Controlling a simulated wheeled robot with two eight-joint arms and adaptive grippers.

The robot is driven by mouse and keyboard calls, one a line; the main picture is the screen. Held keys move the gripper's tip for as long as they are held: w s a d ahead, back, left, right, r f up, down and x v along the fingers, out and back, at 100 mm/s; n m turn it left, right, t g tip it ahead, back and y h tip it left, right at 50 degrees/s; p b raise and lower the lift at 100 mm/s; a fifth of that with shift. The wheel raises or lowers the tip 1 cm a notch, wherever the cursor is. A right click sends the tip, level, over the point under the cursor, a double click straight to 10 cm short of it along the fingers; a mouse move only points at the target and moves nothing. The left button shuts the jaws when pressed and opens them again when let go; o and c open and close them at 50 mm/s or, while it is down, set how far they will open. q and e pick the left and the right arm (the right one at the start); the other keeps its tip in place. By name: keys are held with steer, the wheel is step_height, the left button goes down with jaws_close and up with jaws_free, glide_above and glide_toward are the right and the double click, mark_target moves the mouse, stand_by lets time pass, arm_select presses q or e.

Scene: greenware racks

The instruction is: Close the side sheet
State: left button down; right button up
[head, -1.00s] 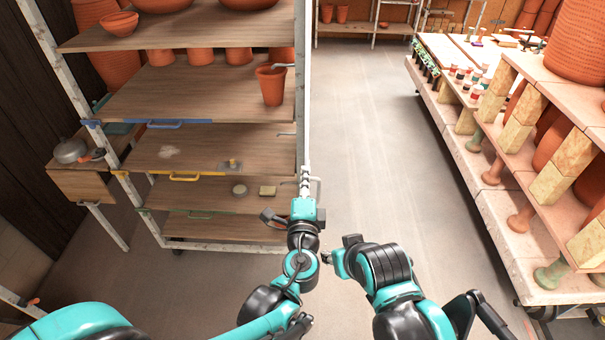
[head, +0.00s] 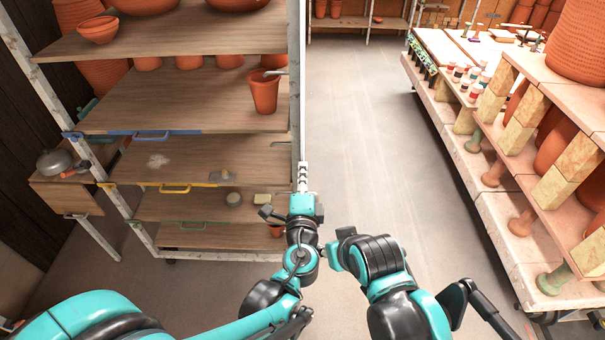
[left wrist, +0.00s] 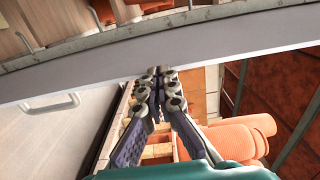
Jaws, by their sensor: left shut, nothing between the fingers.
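The side sheet (head: 302,90) is a thin white panel at the rack's right side, seen nearly edge-on in the head view. In the left wrist view it shows as a pale band (left wrist: 190,65) across the picture, with a light bar handle (left wrist: 52,106) at the left. My left gripper (head: 303,168) is at the sheet's near end in the head view. Its fingers (left wrist: 157,75) are shut and empty, with the tips close to the band; I cannot tell whether they touch. My right arm is right of it in the head view, its fingers hidden.
The rack (head: 180,100) holds terracotta pots; one pot (head: 265,92) stands near its right edge. A side table (head: 65,197) with a kettle (head: 54,162) is at the left. A long shelf unit (head: 480,195) stands at the right. The floor aisle (head: 365,110) between them is clear.

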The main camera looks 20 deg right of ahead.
arm_select(q)
steer(key=b+x, duration=0.2)
steer(key=x, duration=2.4)
steer(key=shift+w+b, duration=0.3)
steer(key=shift+w, duration=0.05)
steer(key=shift+d+f, duration=0.1)
